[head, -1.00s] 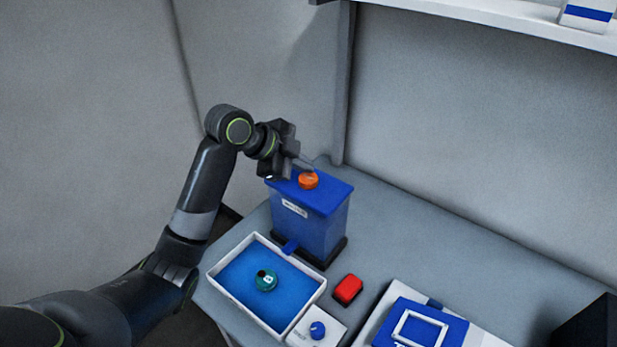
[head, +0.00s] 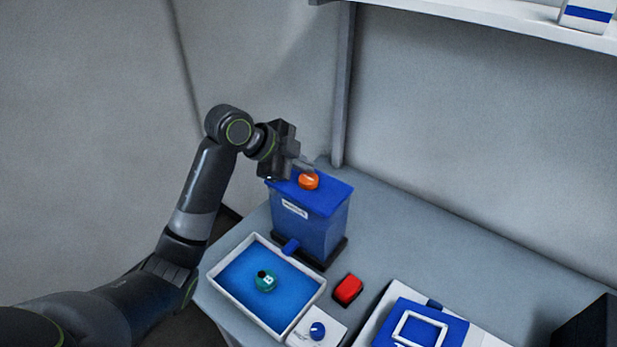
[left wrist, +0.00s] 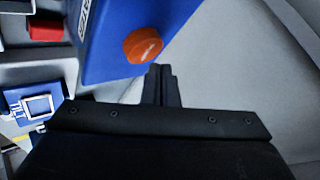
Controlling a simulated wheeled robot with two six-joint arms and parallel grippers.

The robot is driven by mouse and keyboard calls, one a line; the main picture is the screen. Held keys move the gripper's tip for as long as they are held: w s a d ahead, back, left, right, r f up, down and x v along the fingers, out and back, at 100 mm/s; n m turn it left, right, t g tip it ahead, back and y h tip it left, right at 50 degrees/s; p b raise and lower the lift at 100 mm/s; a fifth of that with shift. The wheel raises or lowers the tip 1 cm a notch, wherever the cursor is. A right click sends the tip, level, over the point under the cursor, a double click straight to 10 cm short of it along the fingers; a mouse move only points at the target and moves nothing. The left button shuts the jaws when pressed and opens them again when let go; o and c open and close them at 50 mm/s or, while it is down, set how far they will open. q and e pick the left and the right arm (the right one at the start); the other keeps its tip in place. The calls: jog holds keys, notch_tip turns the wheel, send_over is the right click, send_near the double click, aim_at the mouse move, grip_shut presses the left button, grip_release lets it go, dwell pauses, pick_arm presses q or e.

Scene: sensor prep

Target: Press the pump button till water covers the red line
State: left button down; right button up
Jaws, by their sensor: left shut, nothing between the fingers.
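The orange pump button (head: 309,181) sits on top of the blue water box (head: 312,226). It also shows in the left wrist view (left wrist: 143,45). My left gripper (head: 305,166) is shut and empty, with its fingertips just above and behind the button. In the left wrist view its shut fingertips (left wrist: 160,70) lie close beside the button; I cannot tell whether they touch. A white-rimmed tray (head: 232,292) in front of the box holds blue water and a round teal object (head: 267,283) marked B. I cannot make out a red line.
A red block (head: 347,289) and a white unit with a blue knob (head: 317,330) lie right of the tray. A blue and white panel (head: 420,325) is at the front right. A dark box (head: 590,325) stands at the right edge. A wall stands behind the table.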

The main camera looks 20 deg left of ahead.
dwell(0.4)
pick_arm(q)
jog(key=shift+f, duration=0.15)
jog(key=shift+f, duration=0.3)
jog(key=shift+f+b, duration=0.6)
jog(key=shift+f, duration=0.15)
dwell(0.8)
jog(key=shift+r, duration=0.15)
jog(key=shift+r+p, duration=1)
jog(key=shift+p, duration=0.05)
